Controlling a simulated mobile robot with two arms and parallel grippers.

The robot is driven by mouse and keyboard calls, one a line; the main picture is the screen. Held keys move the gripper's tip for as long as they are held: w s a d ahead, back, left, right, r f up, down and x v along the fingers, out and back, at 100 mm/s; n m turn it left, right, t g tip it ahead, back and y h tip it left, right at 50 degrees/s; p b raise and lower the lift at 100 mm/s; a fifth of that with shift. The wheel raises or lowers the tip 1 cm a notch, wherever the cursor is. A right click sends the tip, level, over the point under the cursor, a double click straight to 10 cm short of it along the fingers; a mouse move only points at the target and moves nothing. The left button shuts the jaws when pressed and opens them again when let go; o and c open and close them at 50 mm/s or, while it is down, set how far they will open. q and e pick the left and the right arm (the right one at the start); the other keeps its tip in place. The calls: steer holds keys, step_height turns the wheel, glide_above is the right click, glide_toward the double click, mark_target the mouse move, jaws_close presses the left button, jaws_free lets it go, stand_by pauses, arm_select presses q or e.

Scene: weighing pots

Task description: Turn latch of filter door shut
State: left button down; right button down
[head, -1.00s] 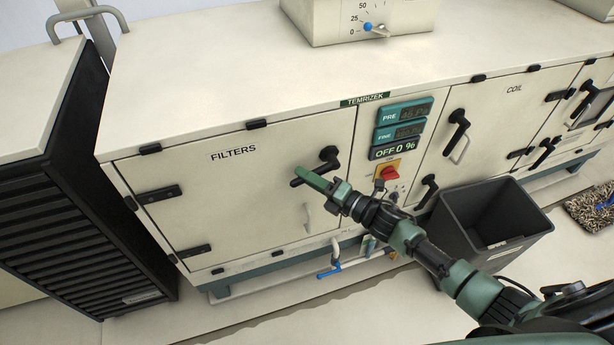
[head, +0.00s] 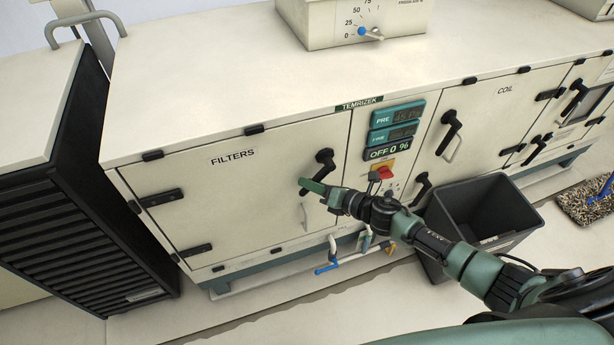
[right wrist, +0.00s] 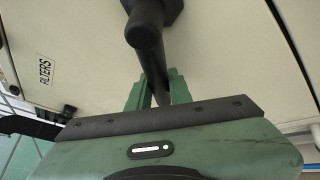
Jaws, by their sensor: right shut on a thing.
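The filter door (head: 235,185) is a cream panel marked FILTERS, lying flush in the cabinet front. Its black latch (head: 325,156) sits near the door's right edge, with the lever pointing down and slightly left. My right gripper (head: 312,187) is at the lever's lower part, and its green fingers partly hide it. In the right wrist view, the latch (right wrist: 148,28) runs down between the two green fingers of my right gripper (right wrist: 157,92), which is shut on it. My left gripper is not in view.
A grey bin (head: 482,215) stands on the floor near my right arm. A blue-handled valve (head: 328,268) and pipes are below the door. A red switch (head: 381,174) is right of the latch. A dark louvred unit (head: 75,215) stands at the left.

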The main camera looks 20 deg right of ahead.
steer(key=shift+w+d+f+n+g+h+p, duration=0.1)
steer(key=shift+d+f+n+g+h+p, duration=0.2)
steer(key=shift+d+n+h+p, duration=1.4)
steer(key=shift+s+d+f+n+g+h+p, duration=0.15)
steer(key=shift+d+f+n+h+p, duration=0.35)
steer(key=shift+p, duration=2.35)
steer(key=shift+w+d+f+n+g+h+p, duration=0.2)
steer(key=shift+d+n+h+p, duration=0.95)
steer(key=shift+p, duration=1.15)
steer(key=shift+d, duration=0.2)
steer(key=c, duration=1.3)
jaws_free()
steer(key=p+v, duration=0.3)
steer(key=v, duration=0.5)
steer(key=shift+p, duration=0.3)
